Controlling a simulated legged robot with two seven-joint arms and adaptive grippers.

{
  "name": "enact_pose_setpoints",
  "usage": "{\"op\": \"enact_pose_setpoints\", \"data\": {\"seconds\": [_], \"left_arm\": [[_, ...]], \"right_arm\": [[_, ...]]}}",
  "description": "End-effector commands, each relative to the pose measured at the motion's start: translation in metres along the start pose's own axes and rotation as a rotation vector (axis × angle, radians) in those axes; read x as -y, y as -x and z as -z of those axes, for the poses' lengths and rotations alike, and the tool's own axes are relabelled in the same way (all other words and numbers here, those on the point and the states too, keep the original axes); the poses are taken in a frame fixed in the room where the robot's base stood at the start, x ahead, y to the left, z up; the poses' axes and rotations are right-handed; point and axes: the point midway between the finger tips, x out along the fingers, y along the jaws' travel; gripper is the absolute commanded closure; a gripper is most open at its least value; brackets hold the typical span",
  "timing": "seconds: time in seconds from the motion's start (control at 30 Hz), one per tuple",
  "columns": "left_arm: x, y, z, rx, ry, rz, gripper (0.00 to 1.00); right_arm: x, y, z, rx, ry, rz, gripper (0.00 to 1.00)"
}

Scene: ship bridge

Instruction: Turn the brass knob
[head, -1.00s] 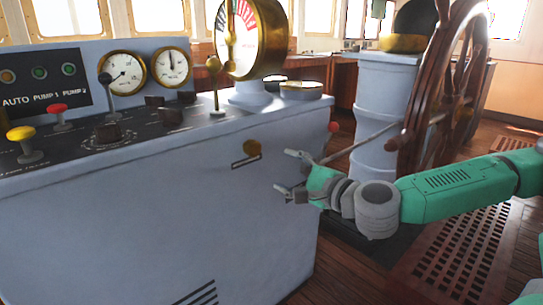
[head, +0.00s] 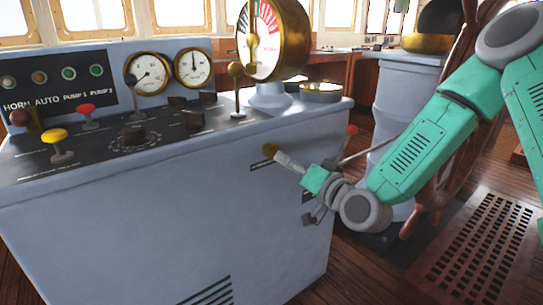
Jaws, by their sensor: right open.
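The brass knob (head: 270,150) is a small round knob on the front face of the grey console, near its right end. A dark label strip (head: 261,166) sits just below it, partly hidden by my gripper. My right gripper (head: 281,158) reaches in from the right, with its fingertips at the knob's lower right edge. The jaws are open, seen nearly edge-on, with one finger mostly covering the other. I cannot tell whether they touch the knob or whether it is between them. My left gripper is not in view.
The console top (head: 215,125) carries a yellow-knobbed lever (head: 57,140), a red-knobbed lever (head: 87,112), gauges and a large brass-rimmed dial (head: 275,40). The ship's wheel stands behind my right arm. A floor grating (head: 480,245) lies at right.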

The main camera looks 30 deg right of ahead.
Motion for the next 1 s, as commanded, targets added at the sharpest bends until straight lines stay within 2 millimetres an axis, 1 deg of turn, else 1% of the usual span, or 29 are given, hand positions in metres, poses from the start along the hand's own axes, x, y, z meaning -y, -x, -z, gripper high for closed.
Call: {"op": "enact_pose_setpoints", "data": {"seconds": [0.03, 0.2, 0.3, 0.4, 0.57, 0.8, 0.83, 0.87, 0.9, 0.97, 1.0], "left_arm": [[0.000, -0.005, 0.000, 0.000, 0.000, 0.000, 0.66], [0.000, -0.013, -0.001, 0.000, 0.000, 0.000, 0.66], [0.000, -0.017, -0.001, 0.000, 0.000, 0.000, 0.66], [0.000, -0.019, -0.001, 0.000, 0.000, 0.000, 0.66], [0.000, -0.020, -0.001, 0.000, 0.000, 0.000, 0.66], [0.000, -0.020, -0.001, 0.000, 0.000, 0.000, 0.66], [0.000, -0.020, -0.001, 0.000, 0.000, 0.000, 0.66], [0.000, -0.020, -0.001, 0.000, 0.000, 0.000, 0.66], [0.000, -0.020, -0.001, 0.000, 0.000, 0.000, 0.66], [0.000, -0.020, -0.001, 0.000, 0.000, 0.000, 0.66], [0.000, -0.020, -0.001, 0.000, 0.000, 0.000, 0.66]], "right_arm": [[-0.001, -0.012, -0.002, -0.001, 0.005, 0.002, 0.44], [-0.001, -0.046, -0.002, 0.000, 0.003, 0.002, 0.44], [-0.001, -0.061, -0.002, 0.000, 0.000, 0.001, 0.44], [-0.001, -0.072, -0.001, 0.001, -0.001, 0.001, 0.44], [0.000, -0.080, 0.000, 0.001, -0.002, 0.001, 0.44], [0.000, -0.081, 0.000, 0.001, -0.003, 0.001, 0.44], [0.000, -0.081, 0.000, 0.001, -0.003, 0.001, 0.47], [0.000, -0.080, 0.000, 0.001, -0.003, 0.001, 0.58], [0.000, -0.080, 0.000, 0.001, -0.003, 0.001, 0.72], [0.000, -0.080, 0.000, 0.001, -0.003, 0.000, 0.93], [0.000, -0.080, 0.000, 0.001, -0.003, 0.000, 0.95]]}}
